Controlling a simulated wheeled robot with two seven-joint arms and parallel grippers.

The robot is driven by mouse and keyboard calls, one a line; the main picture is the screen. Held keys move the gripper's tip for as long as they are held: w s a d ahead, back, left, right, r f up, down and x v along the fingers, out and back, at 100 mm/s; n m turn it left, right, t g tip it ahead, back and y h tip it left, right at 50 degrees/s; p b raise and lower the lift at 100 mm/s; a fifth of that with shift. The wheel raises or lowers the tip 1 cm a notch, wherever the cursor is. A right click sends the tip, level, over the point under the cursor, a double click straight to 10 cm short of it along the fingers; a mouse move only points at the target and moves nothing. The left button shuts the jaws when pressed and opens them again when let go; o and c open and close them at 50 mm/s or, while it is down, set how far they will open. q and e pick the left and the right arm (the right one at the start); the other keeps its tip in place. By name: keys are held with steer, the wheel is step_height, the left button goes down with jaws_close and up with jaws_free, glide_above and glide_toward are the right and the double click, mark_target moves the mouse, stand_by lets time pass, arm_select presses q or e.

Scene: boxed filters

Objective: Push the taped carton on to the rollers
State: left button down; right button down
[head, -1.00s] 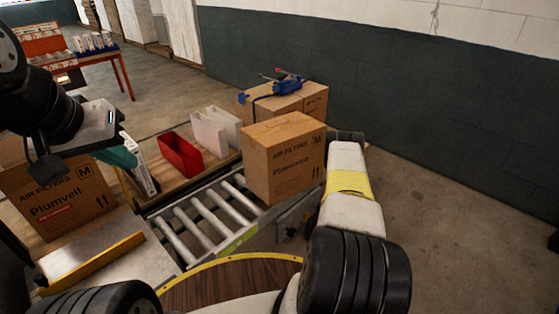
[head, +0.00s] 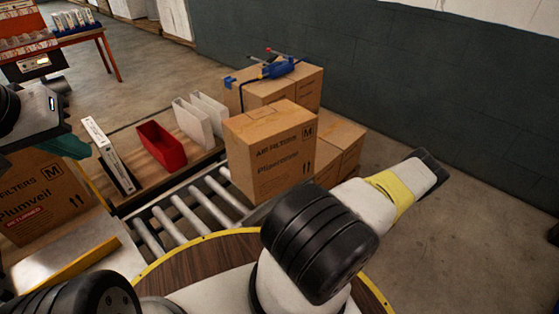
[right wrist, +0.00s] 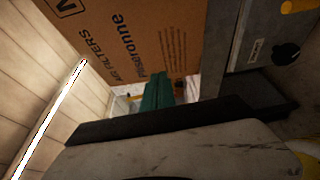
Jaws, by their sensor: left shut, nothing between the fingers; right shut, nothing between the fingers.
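A brown Plumveil carton (head: 40,200) stands at the left, beside the near end of the rollers (head: 182,215). A second brown carton, marked Piseronne (head: 268,160), stands upright at the far right end of the rollers. Tape is not clear enough on either to tell which is the taped one. My left gripper (head: 66,146) is shut and empty, its teal fingers by the Plumveil carton's upper edge; contact cannot be told. My right gripper is hidden in the head view. In the right wrist view its teal fingers (right wrist: 157,92) are shut, close to the Piseronne carton (right wrist: 135,40).
More cartons, one bearing a blue tape dispenser (head: 275,68), stand beyond. A yellow-edged round wooden top (head: 200,262) lies in front.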

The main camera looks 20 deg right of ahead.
mark_target(281, 174)
steer(key=x, duration=0.7)
steer(key=w+d+x, duration=0.1)
steer(key=x, duration=0.3)
steer(key=shift+w, duration=0.85)
steer(key=shift+w, duration=0.1)
